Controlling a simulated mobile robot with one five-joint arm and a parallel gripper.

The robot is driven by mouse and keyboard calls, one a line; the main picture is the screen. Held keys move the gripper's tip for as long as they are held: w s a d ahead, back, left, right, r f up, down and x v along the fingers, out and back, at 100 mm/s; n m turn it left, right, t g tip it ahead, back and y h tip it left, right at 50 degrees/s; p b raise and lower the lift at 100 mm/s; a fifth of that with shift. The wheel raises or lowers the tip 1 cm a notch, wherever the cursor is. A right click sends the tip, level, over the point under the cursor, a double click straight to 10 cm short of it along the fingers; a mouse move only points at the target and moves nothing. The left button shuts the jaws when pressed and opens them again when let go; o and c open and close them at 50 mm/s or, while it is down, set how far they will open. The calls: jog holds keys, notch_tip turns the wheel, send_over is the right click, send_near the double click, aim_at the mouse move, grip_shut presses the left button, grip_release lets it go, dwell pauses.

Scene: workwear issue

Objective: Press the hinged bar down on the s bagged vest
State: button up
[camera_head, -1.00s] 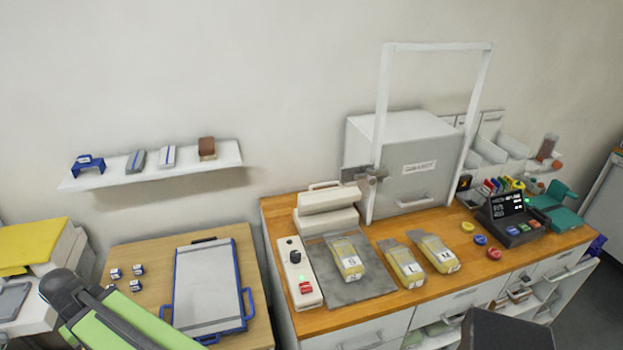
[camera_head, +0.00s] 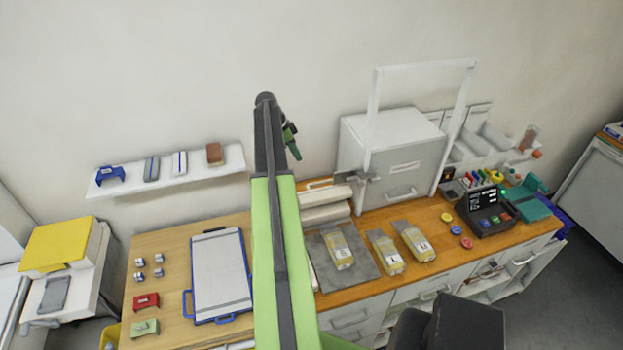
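The s bagged vest (camera_head: 339,250), a clear bag with yellow contents, lies on the grey plate (camera_head: 366,272) in front of the cream sealer-like unit. The hinged bar (camera_head: 326,196) appears to be the upper cream bar of that unit, raised over its lower block (camera_head: 328,214); my arm hides its left end. My gripper (camera_head: 292,146), small and dark green, is at the far end of my raised arm, seen against the wall up and left of the bar and apart from it. Its fingers are too small and turned away to judge; I see nothing held.
Two more bagged vests, l (camera_head: 384,251) and m (camera_head: 417,241), lie right of the s one. A tall white frame (camera_head: 373,110) stands by a grey cabinet (camera_head: 400,170). A wall shelf (camera_head: 170,182) and a blue-edged clipboard (camera_head: 220,275) are left of my arm.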

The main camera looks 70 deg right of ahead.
aim_at(313, 184)
jog(key=b+x, duration=1.5)
jog(key=x, duration=0.2)
jog(key=shift+w+f, duration=0.15)
grip_shut()
dwell(0.5)
